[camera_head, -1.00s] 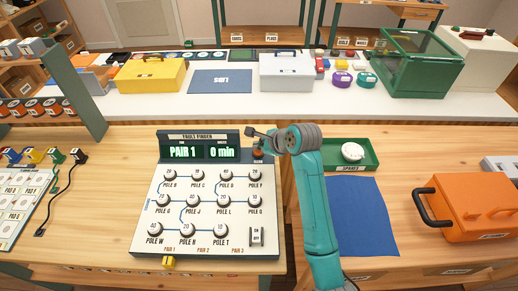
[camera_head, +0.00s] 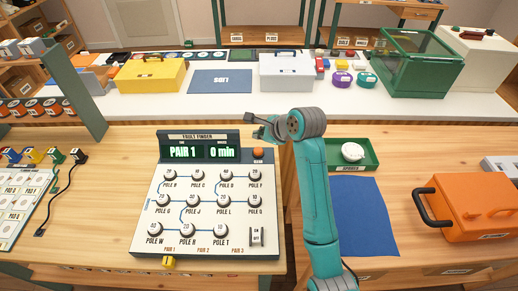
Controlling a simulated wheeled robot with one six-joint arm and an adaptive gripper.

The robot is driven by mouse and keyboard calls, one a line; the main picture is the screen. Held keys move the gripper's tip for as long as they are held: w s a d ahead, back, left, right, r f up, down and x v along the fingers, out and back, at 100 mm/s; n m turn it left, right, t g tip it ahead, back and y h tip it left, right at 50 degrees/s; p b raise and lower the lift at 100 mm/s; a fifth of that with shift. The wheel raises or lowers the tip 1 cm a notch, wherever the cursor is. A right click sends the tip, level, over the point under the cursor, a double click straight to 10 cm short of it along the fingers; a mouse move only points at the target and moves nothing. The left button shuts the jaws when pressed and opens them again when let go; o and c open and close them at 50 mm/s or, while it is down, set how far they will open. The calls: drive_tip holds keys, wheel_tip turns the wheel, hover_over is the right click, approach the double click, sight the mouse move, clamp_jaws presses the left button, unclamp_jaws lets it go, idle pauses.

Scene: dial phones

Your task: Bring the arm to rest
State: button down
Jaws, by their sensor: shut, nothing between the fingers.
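My gripper (camera_head: 255,120) is at the end of my teal arm, in the air above the top right corner of the fault finder panel (camera_head: 152,213). It looks shut and empty, though its fingers are small in the head view. It is apart from the panel. The panel's screens read PAIR 1 and 0 min. An orange button (camera_head: 258,153) on the panel's top right corner shows clear below my gripper. The panel carries several dark knobs labelled POLE, joined by blue lines, and an on/off switch (camera_head: 256,236).
A green tray (camera_head: 369,162) holding a white round part, a blue cloth (camera_head: 366,220) and an orange toolbox (camera_head: 478,212) lie right of my arm. Coloured plugs with a black cable (camera_head: 63,193) are at left. Yellow (camera_head: 150,75) and white cases stand on the bench behind.

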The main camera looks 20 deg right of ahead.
drive_tip(key=shift+r, duration=0.95)
